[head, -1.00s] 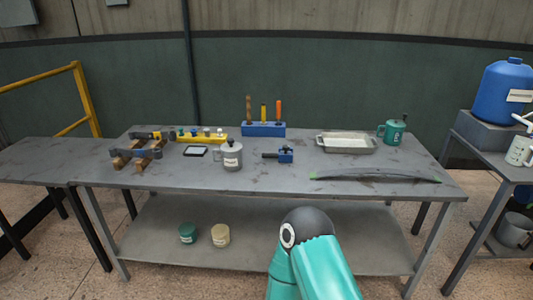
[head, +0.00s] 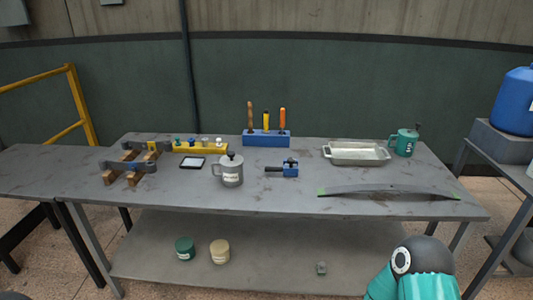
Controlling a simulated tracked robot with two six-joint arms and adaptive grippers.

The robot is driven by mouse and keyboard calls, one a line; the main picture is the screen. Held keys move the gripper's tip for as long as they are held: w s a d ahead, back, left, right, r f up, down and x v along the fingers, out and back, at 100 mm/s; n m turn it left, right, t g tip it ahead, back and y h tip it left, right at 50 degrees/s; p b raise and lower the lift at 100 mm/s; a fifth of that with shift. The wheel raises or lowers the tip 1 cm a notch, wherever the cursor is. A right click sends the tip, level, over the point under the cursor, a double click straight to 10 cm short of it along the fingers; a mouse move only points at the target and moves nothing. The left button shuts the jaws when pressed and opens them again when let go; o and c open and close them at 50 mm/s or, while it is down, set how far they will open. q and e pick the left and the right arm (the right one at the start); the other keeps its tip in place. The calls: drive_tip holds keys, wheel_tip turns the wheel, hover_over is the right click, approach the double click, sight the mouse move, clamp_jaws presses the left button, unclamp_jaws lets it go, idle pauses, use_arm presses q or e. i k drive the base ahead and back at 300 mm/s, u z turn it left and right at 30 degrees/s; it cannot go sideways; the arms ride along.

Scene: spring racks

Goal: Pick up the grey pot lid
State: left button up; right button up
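A grey pot (head: 231,174) with a side handle and a white label stands upright on the middle table, left of centre. The grey pot lid (head: 232,158), with a dark knob, appears to sit on its top. Neither of my grippers is in view. Only a teal and black part of one of my arms shows at the bottom right, well away from the pot.
Left of the pot are a dark-framed pad (head: 192,162), a yellow rack (head: 200,147) and grey springs on wooden blocks (head: 130,167). Tabletop in front is clear.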

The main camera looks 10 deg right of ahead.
sight(232, 159)
drive_tip(key=z, duration=0.05)
drive_tip(key=i, duration=1)
drive_tip(key=u, duration=0.6)
